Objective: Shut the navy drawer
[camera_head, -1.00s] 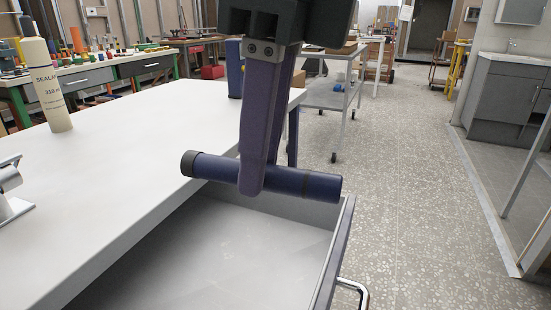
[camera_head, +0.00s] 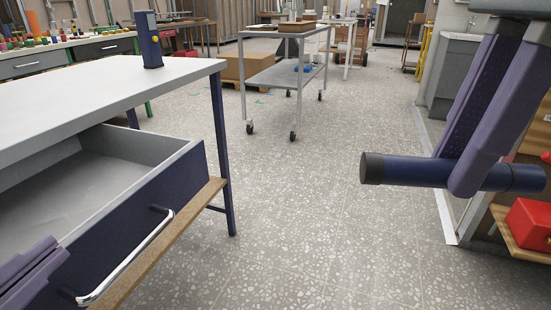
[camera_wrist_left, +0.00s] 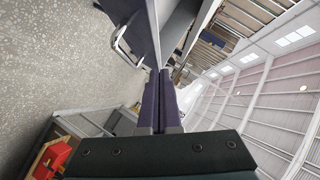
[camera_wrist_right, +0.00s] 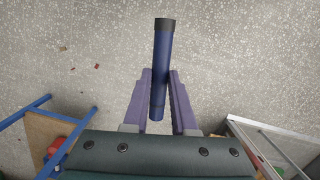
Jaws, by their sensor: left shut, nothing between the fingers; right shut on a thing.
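The navy drawer (camera_head: 130,215) is pulled open under the white-topped bench, and its visible grey inside (camera_head: 85,170) is empty. It has a chrome bar handle (camera_head: 130,258). The drawer front and handle (camera_wrist_left: 120,38) also show in the left wrist view. My left gripper (camera_head: 45,258) is shut and empty at the lower left, close by the drawer front; I cannot tell whether it touches. My right gripper (camera_head: 465,175) is shut on a navy cylinder with a black end (camera_head: 400,169), held right of the drawer above the floor. The cylinder (camera_wrist_right: 160,65) shows clearly in the right wrist view.
A grey trolley (camera_head: 290,75) is farther back. A red box (camera_head: 528,225) sits on a wooden shelf at right. Speckled floor between bench and shelf is clear.

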